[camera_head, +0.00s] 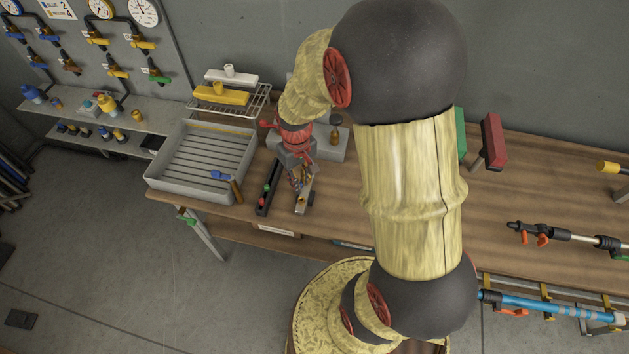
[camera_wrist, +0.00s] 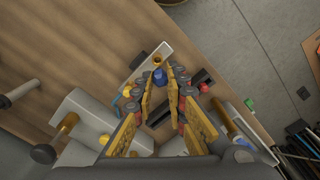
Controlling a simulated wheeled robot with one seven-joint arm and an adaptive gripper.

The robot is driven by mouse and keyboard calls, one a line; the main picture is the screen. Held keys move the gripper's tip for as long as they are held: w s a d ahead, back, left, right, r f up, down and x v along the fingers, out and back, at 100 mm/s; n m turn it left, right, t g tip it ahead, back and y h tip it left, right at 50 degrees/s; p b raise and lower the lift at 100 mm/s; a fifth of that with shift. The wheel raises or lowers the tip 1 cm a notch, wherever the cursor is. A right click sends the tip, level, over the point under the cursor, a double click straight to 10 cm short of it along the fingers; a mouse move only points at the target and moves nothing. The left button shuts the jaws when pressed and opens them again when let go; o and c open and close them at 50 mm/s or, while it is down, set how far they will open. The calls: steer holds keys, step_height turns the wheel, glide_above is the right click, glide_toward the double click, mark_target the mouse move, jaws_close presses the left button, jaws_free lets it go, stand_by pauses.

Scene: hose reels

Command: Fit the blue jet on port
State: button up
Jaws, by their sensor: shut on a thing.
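My gripper (camera_head: 299,183) hangs over the bench near its front edge, and it fills the middle of the wrist view (camera_wrist: 162,84). Its fingers are shut on the blue jet (camera_wrist: 159,76), seen as a small blue cap between the fingertips. A brass port (camera_wrist: 157,59) sits on a pale metal block (camera_wrist: 181,39), just beyond the jet in the wrist view. I cannot tell whether jet and port touch. The block also shows in the head view (camera_head: 303,207), partly behind the gripper. The jet is too small to make out there.
A wire rack (camera_head: 232,101) is behind.

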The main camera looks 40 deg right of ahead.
steer(key=shift+w+d, duration=0.2)
steer(key=shift+d, duration=0.15)
steer(key=shift+f, duration=0.1)
steer(key=shift+f+b, duration=2.05)
steer(key=shift+f, duration=0.6)
steer(key=shift+a+f, duration=0.1)
steer(key=shift+p, duration=0.3)
steer(key=shift+f+b, duration=0.9)
steer(key=shift+f, duration=0.5)
steer(key=o, duration=0.9)
steer(key=shift+c, duration=0.2)
